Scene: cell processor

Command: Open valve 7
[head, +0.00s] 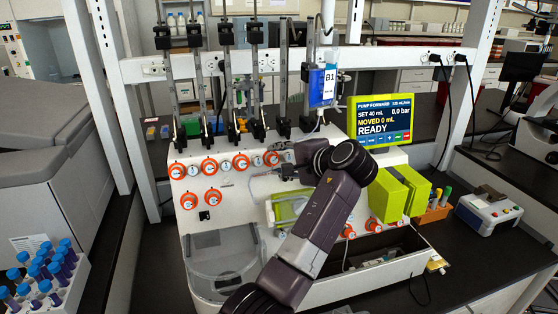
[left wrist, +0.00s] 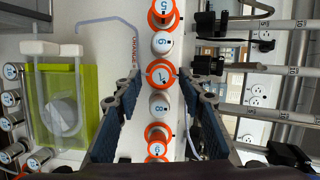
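Valve 7 (left wrist: 161,76) is a round white knob in an orange ring on the white panel, its number in blue. In the head view it is the rightmost clear orange-ringed knob of the upper row (head: 271,158). My left gripper (left wrist: 162,84) is open, with one finger on each side of the knob in the left wrist view. I cannot tell whether a finger touches it. In the head view this gripper (head: 290,172) is small and partly hidden by my own arm. My right gripper is not in view.
Valve 6 (left wrist: 161,42) and valve 8 (left wrist: 160,106) sit close beside valve 7. Clamps on upright rods (head: 258,130) stand just above the row. A bag marked B1 (head: 322,87) hangs nearby. The yellow-green pump screen (head: 384,121) reads READY.

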